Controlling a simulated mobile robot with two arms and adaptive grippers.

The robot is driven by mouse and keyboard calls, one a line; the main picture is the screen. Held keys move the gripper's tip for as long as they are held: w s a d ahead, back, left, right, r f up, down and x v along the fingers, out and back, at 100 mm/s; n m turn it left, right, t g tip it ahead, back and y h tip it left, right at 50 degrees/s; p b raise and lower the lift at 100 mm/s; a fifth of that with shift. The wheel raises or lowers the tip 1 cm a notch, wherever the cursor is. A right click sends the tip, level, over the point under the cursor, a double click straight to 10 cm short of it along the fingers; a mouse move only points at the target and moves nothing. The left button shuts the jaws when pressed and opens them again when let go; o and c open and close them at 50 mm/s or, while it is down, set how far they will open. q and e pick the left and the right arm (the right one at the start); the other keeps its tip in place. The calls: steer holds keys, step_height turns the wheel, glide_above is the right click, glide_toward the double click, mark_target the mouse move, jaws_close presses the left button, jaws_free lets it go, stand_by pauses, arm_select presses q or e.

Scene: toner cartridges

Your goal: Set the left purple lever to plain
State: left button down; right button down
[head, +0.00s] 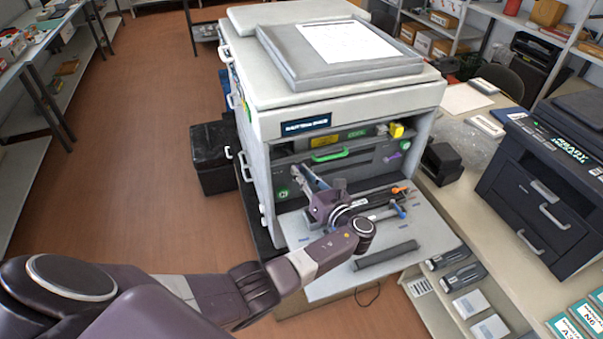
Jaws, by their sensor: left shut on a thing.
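The printer (420,100) stands with its front panel folded down and its dark inner face showing. A purple lever (405,145) is at the right of that face, and a green handle (327,155) is in the middle. My left gripper (303,178) reaches into the opening at the left of the inner face. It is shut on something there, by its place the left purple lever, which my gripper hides. I cannot read the lever's setting. My right gripper is not in view.
The folded-down panel (430,240) lies below my left wrist, with a dark roller (386,255) on it. Dark parts with orange and blue ends lie right of my gripper. A second dark printer (545,190) stands on the right bench. A black bin (212,160) is at the left.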

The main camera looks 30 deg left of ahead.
arm_select(q)
steer(key=c, duration=2.2)
jaws_free()
steer(key=shift+o, duration=0.2)
steer(key=v, duration=1.2)
steer(key=shift+d+f, duration=0.1)
steer(key=shift+f, duration=0.05)
